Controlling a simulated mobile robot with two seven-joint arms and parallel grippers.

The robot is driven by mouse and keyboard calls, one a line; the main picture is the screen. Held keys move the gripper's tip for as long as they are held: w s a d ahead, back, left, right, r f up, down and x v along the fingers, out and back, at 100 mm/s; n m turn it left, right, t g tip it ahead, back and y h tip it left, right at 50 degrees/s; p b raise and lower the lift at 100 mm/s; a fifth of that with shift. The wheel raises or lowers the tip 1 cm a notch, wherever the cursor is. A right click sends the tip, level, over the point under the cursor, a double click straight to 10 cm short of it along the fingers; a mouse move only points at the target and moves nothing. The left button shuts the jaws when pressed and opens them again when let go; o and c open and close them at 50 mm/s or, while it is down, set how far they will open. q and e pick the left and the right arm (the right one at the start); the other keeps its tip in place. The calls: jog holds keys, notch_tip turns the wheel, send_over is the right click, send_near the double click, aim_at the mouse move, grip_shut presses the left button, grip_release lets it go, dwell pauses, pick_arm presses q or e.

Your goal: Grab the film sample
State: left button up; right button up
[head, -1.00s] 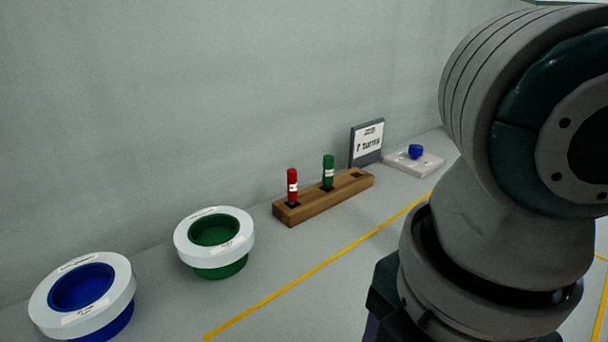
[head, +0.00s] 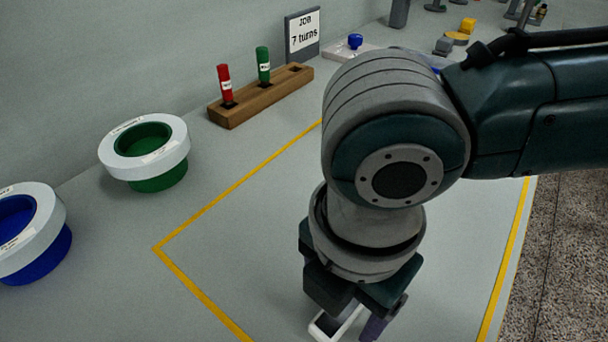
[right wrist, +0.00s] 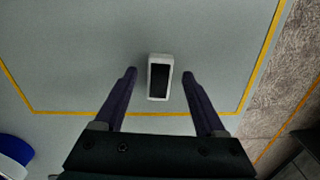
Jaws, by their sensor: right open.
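The film sample, as I take it, is a small white-framed piece with a dark rectangular middle (right wrist: 160,78). It lies on the grey bench top inside the yellow outline. In the head view only part of its white frame (head: 347,325) shows below my right gripper (head: 345,312). In the right wrist view my right gripper (right wrist: 160,76) is open, with one purple finger to each side of the sample and visible gaps between. I cannot tell how high the fingertips are above the bench. My left gripper is not in view.
A green-centred spool (head: 145,150) and a blue-centred spool (head: 30,235) stand at left. A wooden rack (head: 260,95) holds a red tube (head: 225,84) and a green tube (head: 263,65). A "JOB 7 turns" sign (head: 302,35) stands behind. The bench's right edge drops to speckled floor (head: 560,250).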

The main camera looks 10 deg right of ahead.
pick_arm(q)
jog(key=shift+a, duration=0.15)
pick_arm(e)
grip_shut()
dwell(0.4)
jog(key=shift+r, duration=0.1)
